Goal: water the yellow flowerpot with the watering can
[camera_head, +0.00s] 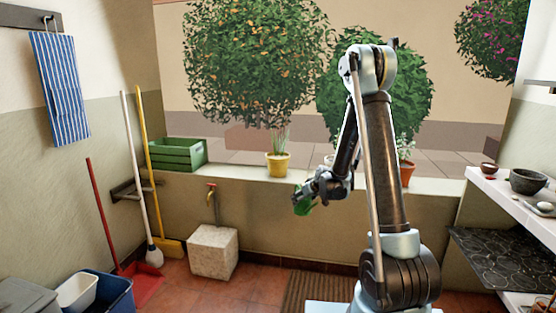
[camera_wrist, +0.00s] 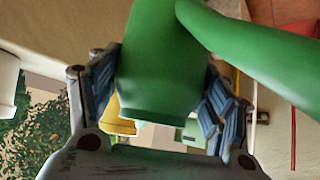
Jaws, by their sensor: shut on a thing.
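In the wrist view the can (camera_wrist: 160,60) fills the space between the blue-grey finger pads of my gripper (camera_wrist: 162,78). A yellow patch, probably the pot (camera_wrist: 118,127), shows behind it. The can's exact tilt is unclear.
A green crate (camera_head: 177,153) stands left of the pot on the ledge (camera_head: 235,180). A terracotta pot (camera_head: 407,174) and a pale pot, partly hidden by my arm, stand to the right. A tap above a stone block (camera_head: 214,251) is below. Shelves (camera_head: 505,197) are at right.

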